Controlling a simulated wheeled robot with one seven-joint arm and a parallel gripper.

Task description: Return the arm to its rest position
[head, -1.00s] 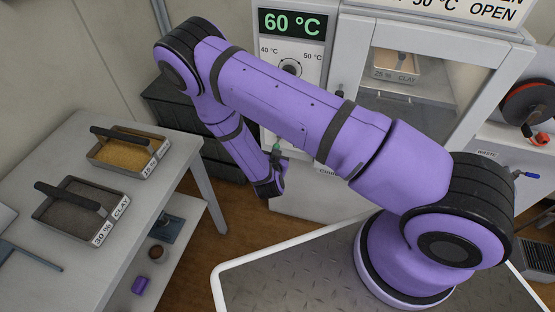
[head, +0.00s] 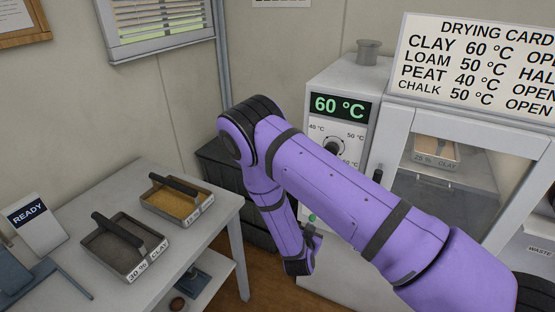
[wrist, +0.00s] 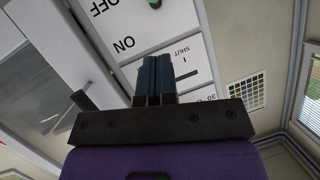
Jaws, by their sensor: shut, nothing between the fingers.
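My purple arm reaches across the head view, bent at the elbow, with its forearm hanging down in front of the drying oven's control panel (head: 337,140). My gripper (wrist: 154,62) shows in the wrist view with its two dark blue fingers together and nothing between them. In the head view the gripper end is small and partly hidden near the panel's lower part. In the wrist view the panel with ON, OFF and SHUT markings (wrist: 150,35) lies beyond the fingers. I cannot tell the exact gap between them.
The oven display (head: 340,107) reads 60 °C. A tray marked 25 % clay (head: 434,157) sits behind the oven window. The left table (head: 205,238) holds a grey tray (head: 112,262), a tan-filled tray (head: 172,212) and a READY sign (head: 32,222). A drying card (head: 475,65) stands above the oven.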

